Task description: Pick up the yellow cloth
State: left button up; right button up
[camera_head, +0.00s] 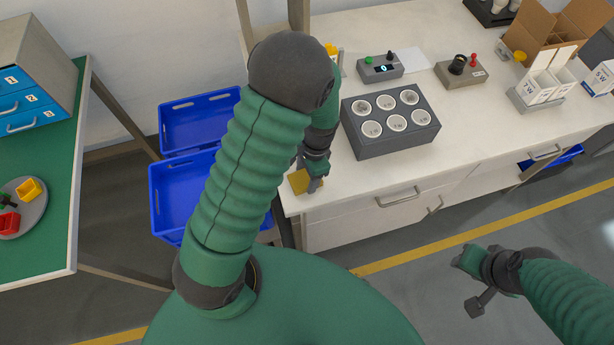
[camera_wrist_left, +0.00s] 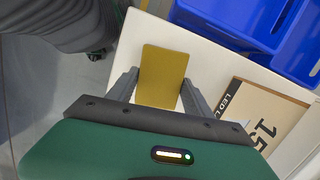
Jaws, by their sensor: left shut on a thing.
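The yellow cloth (camera_head: 300,182) is a small flat square at the left front corner of the white bench. In the left wrist view the cloth (camera_wrist_left: 162,75) lies between the two grey fingers. My left gripper (camera_head: 311,180) is shut on the cloth, with a finger against each side edge. I cannot tell whether the cloth is lifted off the bench.
A grey block with several white round sockets (camera_head: 391,151) stands right of the cloth. Behind are a control box (camera_head: 380,69) and a switch box (camera_head: 460,73). Blue bins (camera_head: 176,187) stand left of the bench. A labelled LED box (camera_wrist_left: 262,122) shows in the wrist view.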

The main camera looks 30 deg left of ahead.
pick_arm(q)
jog(key=shift+a+r, duration=0.25)
jog(key=shift+r, duration=0.95)
jog(key=s+d+r, duration=0.1)
jog(key=s+d, duration=0.7)
jog(key=d, duration=0.5)
jog(key=shift+s+d+r+b, duration=0.3)
jog(key=shift+s+r+b, duration=0.05)
jog(key=shift+b, duration=0.1)
